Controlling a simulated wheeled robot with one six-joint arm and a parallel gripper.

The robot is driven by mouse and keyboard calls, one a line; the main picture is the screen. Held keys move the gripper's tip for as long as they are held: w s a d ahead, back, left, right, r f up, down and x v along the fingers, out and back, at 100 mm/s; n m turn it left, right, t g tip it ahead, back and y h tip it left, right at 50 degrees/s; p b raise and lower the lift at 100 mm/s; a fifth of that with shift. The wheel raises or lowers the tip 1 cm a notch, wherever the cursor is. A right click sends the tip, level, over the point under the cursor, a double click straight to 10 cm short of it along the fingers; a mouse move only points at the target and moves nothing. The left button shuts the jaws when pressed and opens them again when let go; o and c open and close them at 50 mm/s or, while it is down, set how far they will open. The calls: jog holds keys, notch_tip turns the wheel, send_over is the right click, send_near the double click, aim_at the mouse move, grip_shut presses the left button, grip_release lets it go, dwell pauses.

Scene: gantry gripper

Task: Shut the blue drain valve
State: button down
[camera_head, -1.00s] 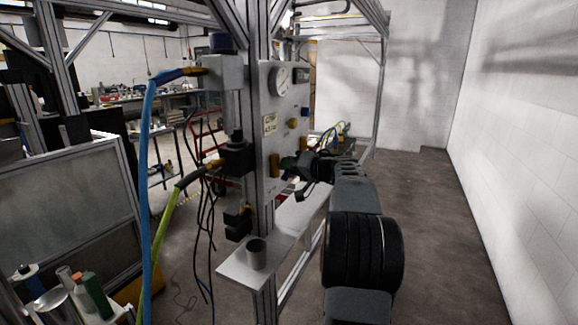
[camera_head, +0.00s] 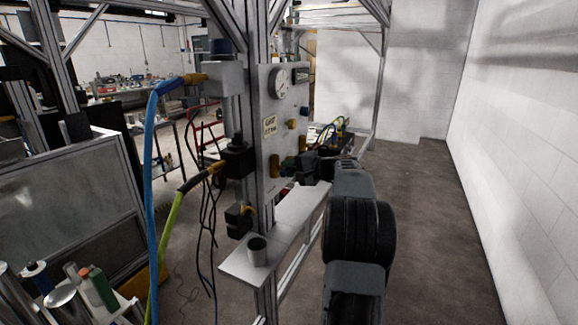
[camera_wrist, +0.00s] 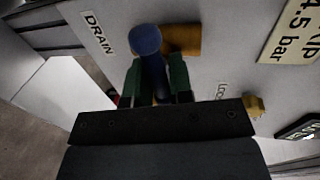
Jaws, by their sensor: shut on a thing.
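The blue drain valve handle (camera_wrist: 150,58) sits between the green fingers of my gripper (camera_wrist: 156,86) in the wrist view, beside a yellow-brown fitting (camera_wrist: 182,40) on the grey panel. A "DRAIN" label (camera_wrist: 98,33) is to the left of it. My gripper is shut on the blue handle, which has a round end. In the head view my gripper (camera_head: 290,166) is at the lower right of the panel (camera_head: 284,115), and the handle is hidden behind it.
A shelf (camera_head: 290,217) with a grey cup (camera_head: 257,251) juts out below the panel. A gauge (camera_head: 280,83) and knobs are above. Blue and green hoses (camera_head: 151,200) hang on the left. The floor at right (camera_head: 430,230) is clear.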

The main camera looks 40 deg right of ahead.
jog(key=shift+f, duration=0.1)
dwell(0.5)
jog(key=c, duration=1.1)
grip_release()
jog(key=shift+d, duration=0.1)
jog(key=shift+s, duration=0.1)
jog(key=b+v, duration=0.1)
jog(key=v, duration=1.2)
jog(key=shift+s+d, duration=0.2)
jog(key=shift+s, duration=0.05)
